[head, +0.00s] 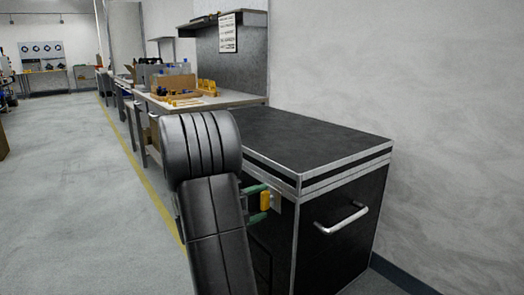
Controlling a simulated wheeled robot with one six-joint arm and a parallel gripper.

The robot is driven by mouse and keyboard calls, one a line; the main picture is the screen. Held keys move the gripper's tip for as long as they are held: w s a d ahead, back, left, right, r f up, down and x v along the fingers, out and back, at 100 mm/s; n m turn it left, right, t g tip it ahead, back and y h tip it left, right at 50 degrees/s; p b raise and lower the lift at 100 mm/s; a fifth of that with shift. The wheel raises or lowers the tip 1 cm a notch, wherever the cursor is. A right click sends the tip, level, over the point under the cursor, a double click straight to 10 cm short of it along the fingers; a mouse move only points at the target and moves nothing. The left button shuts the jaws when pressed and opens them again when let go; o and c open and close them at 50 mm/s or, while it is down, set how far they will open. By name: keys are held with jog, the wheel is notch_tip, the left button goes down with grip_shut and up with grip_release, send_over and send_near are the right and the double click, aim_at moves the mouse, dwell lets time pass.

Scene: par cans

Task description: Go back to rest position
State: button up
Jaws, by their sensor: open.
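My arm rises in the front middle of the head view as thick black links. My gripper (262,202) shows partly to the right of the arm, with two green fingertips one above the other and a gap between them. It is open. A small orange-yellow piece (266,200) appears at the gap, in front of the cabinet's side; I cannot tell whether the fingers touch it. The black cabinet (318,140) with silver edges stands just beyond and to the right of the gripper. Its top is bare. The rest of the gripper is hidden behind my arm.
The cabinet has a silver handle (342,218) on its near face. A workbench (215,100) with a yellow rack (182,97) and boxes continues behind it along the wall. A yellow floor line (150,187) runs beside the benches. The grey floor on the left is clear.

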jog(key=p+v, duration=0.4)
jog(key=v, duration=1)
jog(key=b+x, duration=0.3)
jog(key=x, duration=1.1)
jog(key=shift+d+r, duration=0.1)
jog(key=shift+r, duration=0.1)
jog(key=n+p, duration=0.4)
jog(key=shift+r, duration=0.1)
jog(key=n+p, duration=0.5)
jog(key=p, duration=0.1)
jog(key=shift+n, duration=0.3)
jog(key=n+p, duration=0.4)
jog(key=p, duration=0.1)
jog(key=shift+n, duration=0.4)
jog(key=shift+f+n+p, duration=0.2)
jog(key=shift+n+p, duration=1.4)
jog(key=shift+n, duration=0.1)
